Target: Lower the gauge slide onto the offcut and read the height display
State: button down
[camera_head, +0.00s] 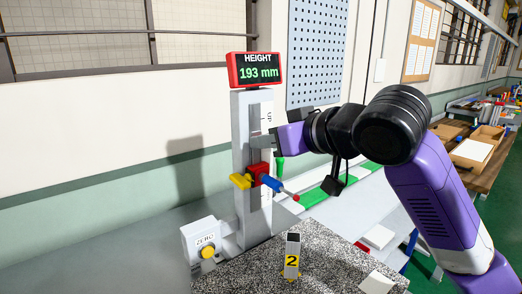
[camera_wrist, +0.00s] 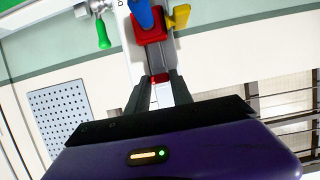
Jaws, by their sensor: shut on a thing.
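The height gauge has a pale upright column (camera_head: 240,150) with a red-framed display (camera_head: 257,70) on top, reading 193 mm. Its red gauge slide (camera_head: 257,173) carries a yellow lever (camera_head: 240,181) and a blue probe (camera_head: 271,183) with a red tip. The offcut (camera_head: 292,257), a small upright block labelled 2, stands on the speckled plate, well below the probe tip. My gripper (camera_head: 262,143) is at the column just above the slide's red body. In the wrist view my gripper (camera_wrist: 160,88) is shut on the upper part of the slide (camera_wrist: 150,27); the exact contact is partly hidden.
A speckled stone plate (camera_head: 345,268) spreads under the offcut. A ZERO box (camera_head: 203,240) with a yellow button stands at the column's left foot. A green handle (camera_head: 280,168) hangs right of the column. A pegboard (camera_head: 318,50) is on the wall behind.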

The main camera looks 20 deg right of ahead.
aim_at(270, 177)
jog(key=shift+f+b, duration=0.45)
jog(key=shift+f, duration=0.75)
jog(key=shift+f+b, duration=0.8)
jog(key=shift+f, duration=0.65)
jog(key=shift+f+b, duration=0.75)
jog(key=shift+f, duration=1)
jog(key=c, duration=1.2)
grip_release()
jog(key=shift+c, duration=0.2)
